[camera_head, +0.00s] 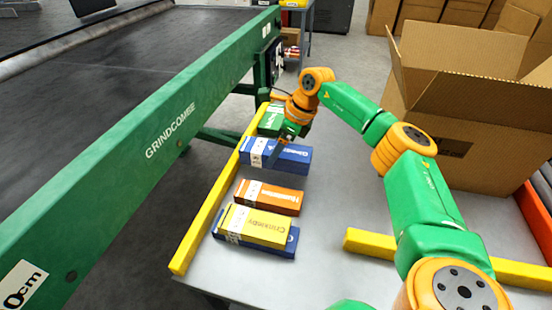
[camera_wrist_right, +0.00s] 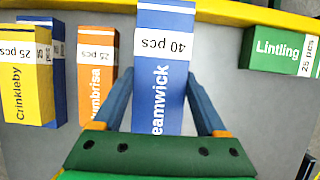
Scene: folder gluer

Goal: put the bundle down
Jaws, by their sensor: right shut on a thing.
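The bundle is a long blue box (camera_head: 290,158) with a white band, lying level among other boxes near the table's yellow left rail. My right gripper (camera_head: 277,154) comes down on it from above and is shut on it. In the right wrist view the blue bundle (camera_wrist_right: 165,60) shows "40 pcs" and part of a name ending in "eamwick", between the two fingers of the gripper (camera_wrist_right: 160,85). I cannot tell whether its underside touches the table (camera_head: 335,200). My left gripper is not in view.
An orange box (camera_head: 268,197), a yellow box (camera_head: 256,226) on a blue one (camera_head: 288,246), and a green box (camera_head: 270,122) flank the bundle. The yellow rail (camera_head: 205,215) borders the green conveyor (camera_head: 120,150). An open carton (camera_head: 460,110) stands right. The table's middle is clear.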

